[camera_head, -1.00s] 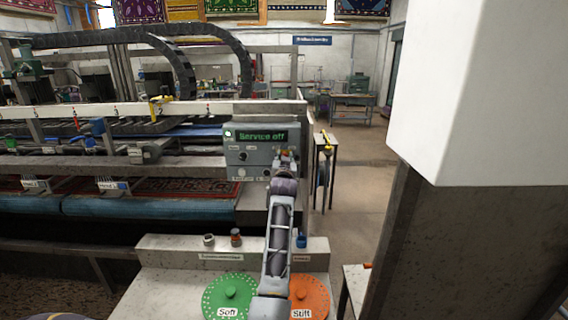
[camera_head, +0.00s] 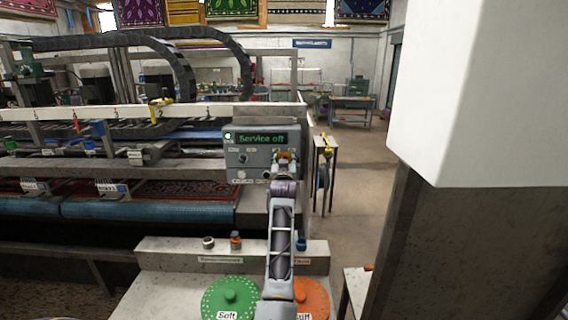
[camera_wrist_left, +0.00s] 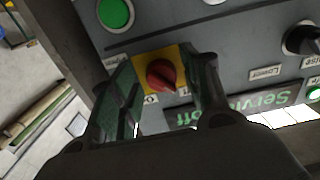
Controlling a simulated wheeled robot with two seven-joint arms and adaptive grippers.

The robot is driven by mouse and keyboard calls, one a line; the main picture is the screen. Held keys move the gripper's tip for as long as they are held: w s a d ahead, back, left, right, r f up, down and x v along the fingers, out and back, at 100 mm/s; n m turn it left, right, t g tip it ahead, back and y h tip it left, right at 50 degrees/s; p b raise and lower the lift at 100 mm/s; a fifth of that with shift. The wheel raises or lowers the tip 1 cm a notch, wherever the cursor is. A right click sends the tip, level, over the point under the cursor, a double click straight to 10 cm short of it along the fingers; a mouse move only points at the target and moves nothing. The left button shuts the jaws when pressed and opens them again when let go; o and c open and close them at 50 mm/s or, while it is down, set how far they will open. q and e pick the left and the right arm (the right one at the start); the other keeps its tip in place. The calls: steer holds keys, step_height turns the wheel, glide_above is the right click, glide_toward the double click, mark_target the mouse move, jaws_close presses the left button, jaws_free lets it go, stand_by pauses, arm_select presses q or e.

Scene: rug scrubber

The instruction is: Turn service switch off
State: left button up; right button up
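The service switch (camera_wrist_left: 161,75) is a red rotary knob on a yellow plate, set in a grey control panel (camera_head: 240,160). The panel's display (camera_head: 262,138) reads "Service off" in green in the head view. My left gripper (camera_wrist_left: 164,92) is at the panel, its two fingers apart on either side of the knob. I cannot tell whether either finger touches it. In the head view my left arm hides the lower right of the panel and most of the switch. My right gripper is not in view.
A green button (camera_wrist_left: 115,12) and a black knob (camera_wrist_left: 302,40) are on the panel near the switch. Below is a pale bench with a green "Soft" disc (camera_head: 229,297) and an orange "Stiff" disc (camera_head: 313,295).

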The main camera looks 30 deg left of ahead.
mark_target(284, 135)
arm_select(q)
steer(key=shift+r, duration=0.25)
steer(key=shift+r, duration=4.8)
steer(key=shift+f, duration=0.15)
